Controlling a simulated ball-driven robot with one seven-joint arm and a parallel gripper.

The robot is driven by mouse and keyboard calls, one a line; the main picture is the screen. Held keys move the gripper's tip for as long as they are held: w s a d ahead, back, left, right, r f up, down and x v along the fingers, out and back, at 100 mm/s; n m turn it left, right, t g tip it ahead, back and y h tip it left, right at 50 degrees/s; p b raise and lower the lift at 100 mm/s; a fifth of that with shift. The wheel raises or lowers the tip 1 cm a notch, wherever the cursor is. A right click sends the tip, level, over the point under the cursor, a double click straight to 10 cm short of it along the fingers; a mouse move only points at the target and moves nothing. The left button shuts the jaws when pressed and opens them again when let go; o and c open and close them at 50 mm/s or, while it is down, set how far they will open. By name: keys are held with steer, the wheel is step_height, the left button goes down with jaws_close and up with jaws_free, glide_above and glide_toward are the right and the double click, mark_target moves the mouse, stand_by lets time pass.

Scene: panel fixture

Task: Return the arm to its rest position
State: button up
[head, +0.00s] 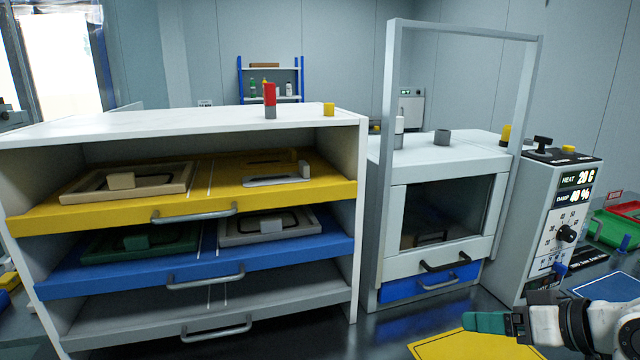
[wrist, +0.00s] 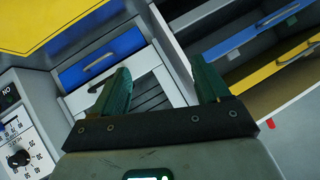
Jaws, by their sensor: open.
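My gripper (head: 492,322) is at the lower right of the head view, in front of the control box. In the wrist view my gripper (wrist: 158,88) shows its two green fingers spread apart. Nothing is between the fingers. The cabinet front and the chamber lie beyond the fingers in that view, apart from them.
A white cabinet (head: 180,128) has yellow (head: 300,192), blue (head: 310,246) and grey (head: 130,308) drawers. Panels lie in the yellow and blue ones. A chamber (head: 395,265) stands to its right, beside the control box (head: 535,230).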

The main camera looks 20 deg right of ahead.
steer(key=s+a+f+g, duration=0.1)
steer(key=s+a+f, duration=0.2)
steer(key=f, duration=0.3)
steer(key=s+a+f+g+h, duration=0.1)
steer(key=s+a+f+g, duration=0.1)
steer(key=f, duration=0.4)
steer(key=s+a+f+g, duration=0.1)
steer(key=s+a+f, duration=0.2)
steer(key=f, duration=0.4)
steer(key=shift+s+a+m+g, duration=0.4)
steer(key=shift+s, duration=0.05)
steer(key=s+f+g+h, duration=0.1)
steer(key=s+f+g, duration=0.1)
steer(key=s+f, duration=0.3)
steer(key=s+a+f+n+g+h, duration=0.1)
steer(key=s+f, duration=0.4)
steer(key=s, duration=0.6)
steer(key=shift+s+a+g+h, duration=0.15)
steer(key=shift+s+g+h, duration=0.1)
steer(key=shift+g+h, duration=0.55)
